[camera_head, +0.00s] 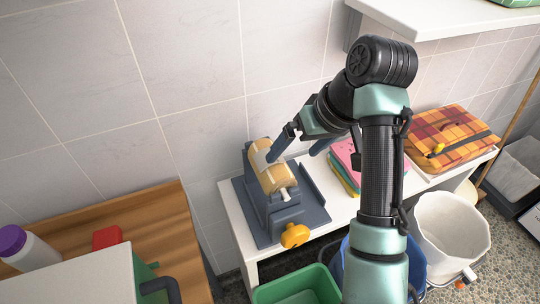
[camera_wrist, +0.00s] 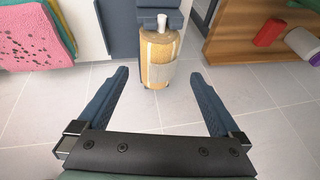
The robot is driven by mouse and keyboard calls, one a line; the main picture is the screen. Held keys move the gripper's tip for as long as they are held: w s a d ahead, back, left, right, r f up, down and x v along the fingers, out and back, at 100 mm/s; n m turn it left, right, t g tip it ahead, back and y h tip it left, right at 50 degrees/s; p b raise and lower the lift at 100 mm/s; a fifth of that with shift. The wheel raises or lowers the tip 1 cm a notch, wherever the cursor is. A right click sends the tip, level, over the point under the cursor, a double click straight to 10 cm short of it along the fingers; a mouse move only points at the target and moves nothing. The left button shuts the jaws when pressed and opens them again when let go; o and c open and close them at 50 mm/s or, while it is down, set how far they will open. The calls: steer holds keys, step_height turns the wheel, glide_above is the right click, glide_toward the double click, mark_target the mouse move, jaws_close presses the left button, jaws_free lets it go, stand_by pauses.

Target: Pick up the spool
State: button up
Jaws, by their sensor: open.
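The spool (camera_head: 270,178) is a tan cylinder with a paler band around it. It rests in a dark blue-grey holder (camera_head: 256,219) on a white bench, with a white peg at its near end and a yellow knob (camera_head: 294,235) on the holder below. My gripper (camera_head: 292,155) is open and empty, just to the right of the spool's top. In the wrist view the spool (camera_wrist: 158,62) shows ahead, centred between the two spread fingers (camera_wrist: 160,76). I see no contact between fingers and spool.
Folded pink, yellow and green towels (camera_head: 344,166) lie right of the holder, partly behind my arm. A wall shelf (camera_head: 440,18) overhangs the upper right. A green bin (camera_head: 297,286) and a white bin (camera_head: 447,225) stand below.

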mark_target(279, 166)
steer(key=x, duration=0.6)
steer(key=shift+w+p+x, duration=0.15)
steer(key=shift+p+x, duration=0.1)
steer(key=shift+x, duration=1.25)
steer(key=shift+w+p+x, duration=0.15)
steer(key=shift+p+x, duration=0.05)
steer(key=shift+x, duration=1.3)
steer(key=shift+r, duration=0.15)
steer(key=c, duration=1.2)
